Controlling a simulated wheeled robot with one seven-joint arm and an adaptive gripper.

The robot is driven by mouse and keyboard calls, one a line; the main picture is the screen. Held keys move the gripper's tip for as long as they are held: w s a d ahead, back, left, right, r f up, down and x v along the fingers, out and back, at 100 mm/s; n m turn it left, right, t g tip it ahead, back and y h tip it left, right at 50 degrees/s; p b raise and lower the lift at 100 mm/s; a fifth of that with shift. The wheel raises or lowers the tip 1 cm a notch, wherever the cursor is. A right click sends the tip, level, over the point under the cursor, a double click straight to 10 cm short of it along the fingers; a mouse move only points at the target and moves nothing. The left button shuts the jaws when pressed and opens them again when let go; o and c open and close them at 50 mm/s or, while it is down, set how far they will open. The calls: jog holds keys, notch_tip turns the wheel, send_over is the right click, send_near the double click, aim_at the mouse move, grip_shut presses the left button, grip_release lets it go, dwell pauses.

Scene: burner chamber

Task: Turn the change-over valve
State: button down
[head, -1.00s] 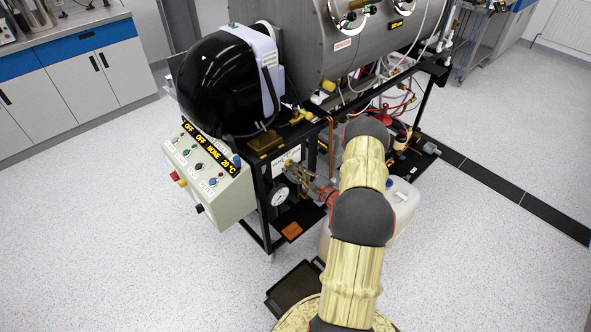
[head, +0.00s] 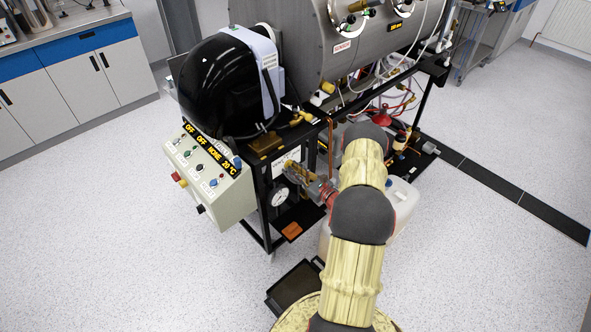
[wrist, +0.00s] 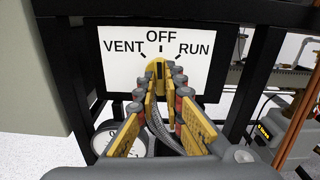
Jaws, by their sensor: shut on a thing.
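The change-over valve's white plate (wrist: 115,72) reads VENT at left, OFF at top and RUN at right. Its yellow handle (wrist: 159,68) stands in front of the plate, roughly upright, with its dark mark toward OFF. My gripper (wrist: 160,85) is shut on this handle, with a finger on each side. The fingers hide the handle's lower part. In the head view my gripper (head: 296,172) reaches the front of the black frame, and the handle cannot be made out there.
A round gauge (head: 279,196) sits just below and left of my gripper. A control box (head: 208,172) with buttons hangs at left. A copper pipe (head: 331,135) runs close on the right. A pale canister (head: 405,200) stands behind my arm. The floor at left is clear.

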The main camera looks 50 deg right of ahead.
jog(key=shift+m, duration=0.6)
jog(key=c, duration=1.9)
grip_release()
jog(key=s+a, duration=0.1)
jog(key=s, duration=1.1)
jog(key=shift+a, duration=0.15)
jog(key=shift+f, duration=0.1)
